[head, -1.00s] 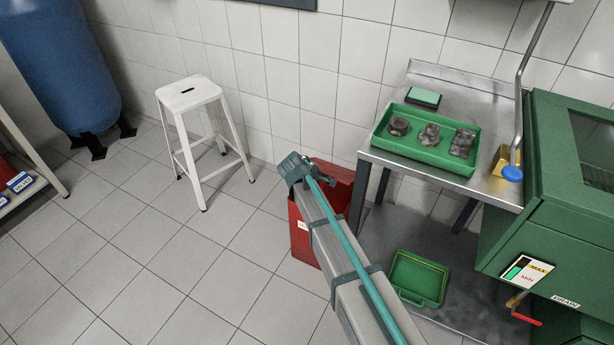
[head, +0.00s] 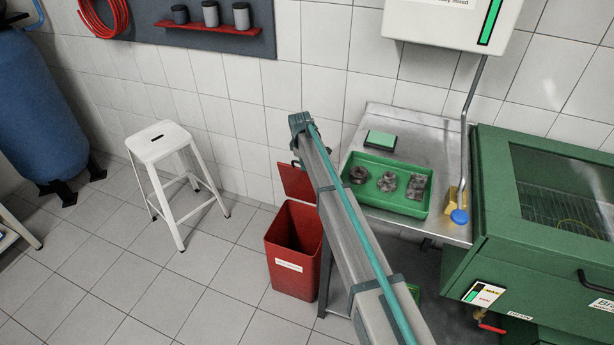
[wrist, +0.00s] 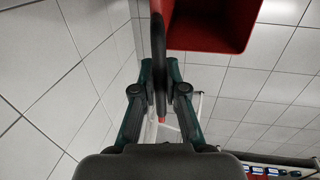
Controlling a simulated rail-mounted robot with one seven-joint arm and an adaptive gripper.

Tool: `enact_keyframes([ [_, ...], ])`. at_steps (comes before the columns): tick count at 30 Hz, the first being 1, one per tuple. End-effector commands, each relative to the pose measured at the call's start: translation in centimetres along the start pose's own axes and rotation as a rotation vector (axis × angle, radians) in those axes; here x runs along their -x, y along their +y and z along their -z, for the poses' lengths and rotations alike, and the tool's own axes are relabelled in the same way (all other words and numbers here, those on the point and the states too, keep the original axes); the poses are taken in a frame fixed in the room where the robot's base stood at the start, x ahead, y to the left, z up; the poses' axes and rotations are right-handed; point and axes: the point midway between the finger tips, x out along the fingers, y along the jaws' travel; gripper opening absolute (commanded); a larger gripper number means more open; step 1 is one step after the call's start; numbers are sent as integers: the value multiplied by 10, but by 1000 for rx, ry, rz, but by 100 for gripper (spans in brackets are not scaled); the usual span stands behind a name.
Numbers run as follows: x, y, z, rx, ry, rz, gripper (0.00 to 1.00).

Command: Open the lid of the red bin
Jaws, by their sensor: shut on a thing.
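The red bin (head: 293,258) stands on the floor left of the metal bench, its top open and its dark inside showing. Its red lid (head: 296,181) is tilted up, nearly upright, at the back of the bin. In the head view my own arm mostly hides the gripper and part of the lid.
A white stool (head: 165,145) stands left of the bin with clear floor between. The metal bench (head: 410,130) at right bears a green tray (head: 352,196) of dark parts. A green washer cabinet (head: 530,255) stands further right. The tiled wall is close behind.

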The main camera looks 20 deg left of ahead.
Motion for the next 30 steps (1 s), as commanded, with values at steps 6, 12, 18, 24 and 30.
enact_keyframes([
  [6, -2, 43, 1, 0, -1, -3, 0],
  [12, -4, 61, 0, 0, -1, -4, 0],
  [18, -5, 67, -1, 0, -1, -4, 0],
  [24, -5, 67, -1, 0, -1, -5, 0],
  [30, -5, 67, -1, 0, -1, -5, 22],
])
